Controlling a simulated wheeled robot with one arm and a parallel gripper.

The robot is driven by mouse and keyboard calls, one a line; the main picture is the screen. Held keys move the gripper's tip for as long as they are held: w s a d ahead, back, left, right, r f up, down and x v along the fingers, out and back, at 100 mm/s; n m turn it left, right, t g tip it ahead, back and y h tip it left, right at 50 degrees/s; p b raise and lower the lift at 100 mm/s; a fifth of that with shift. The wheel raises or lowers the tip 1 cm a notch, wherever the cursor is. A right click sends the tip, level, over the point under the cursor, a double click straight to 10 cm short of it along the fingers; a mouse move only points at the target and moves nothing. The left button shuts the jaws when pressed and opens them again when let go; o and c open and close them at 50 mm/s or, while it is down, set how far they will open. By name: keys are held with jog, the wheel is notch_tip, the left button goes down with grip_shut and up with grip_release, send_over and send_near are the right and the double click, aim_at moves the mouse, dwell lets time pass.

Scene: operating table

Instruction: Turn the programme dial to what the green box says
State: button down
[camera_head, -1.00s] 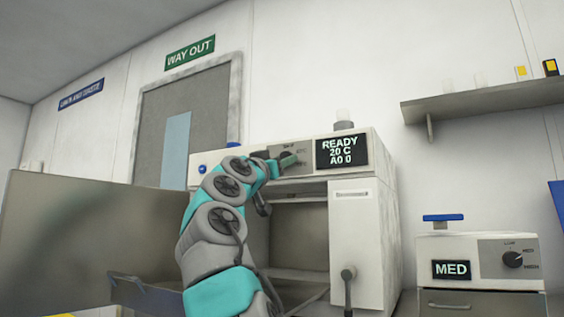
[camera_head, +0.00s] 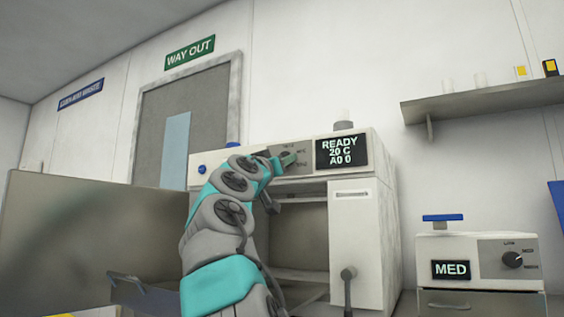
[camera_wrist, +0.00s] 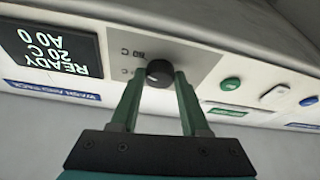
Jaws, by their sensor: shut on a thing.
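The programme dial (camera_wrist: 159,72) is a small dark round knob on a grey plate on the steriliser's front, seen upside down in the wrist view. My gripper (camera_wrist: 161,78) has its two green fingers on either side of the knob, shut on it. In the head view my gripper (camera_head: 288,159) is at the same plate, left of the display, and hides most of the knob. The display (camera_head: 341,151) reads READY, 20 C, A0 0. The knob's pointer cannot be made out, and the plate's markings are only partly readable. I cannot pick out a green box in either view.
The steriliser (camera_head: 355,225) has an open chamber below the dial, with its door (camera_head: 75,235) swung out left. A green button (camera_wrist: 230,84) and a green label (camera_wrist: 228,113) sit beside the dial. A smaller MED unit (camera_head: 478,262) stands right, below a shelf (camera_head: 480,100).

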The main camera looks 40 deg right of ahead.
jog(key=shift+s+d+r+n+t+y+p, duration=0.1)
jog(key=shift+n+t+y+p, duration=0.7)
jog(key=shift+n, duration=1.45)
jog(key=shift+s+a+r+n+t+y+p, duration=0.1)
jog(key=shift+n+t+y+p, duration=0.35)
jog(key=shift+n+y+p, duration=1.2)
jog(key=shift+s+d+r+n+t+y+p, duration=0.1)
jog(key=shift+n+t+p, duration=0.55)
jog(key=shift+n, duration=2.15)
jog(key=shift+c, duration=1.9)
grip_release()
jog(key=b+v, duration=0.2)
jog(key=v, duration=0.5)
jog(key=shift+s+a, duration=0.25)
jog(key=shift+s, duration=0.05)
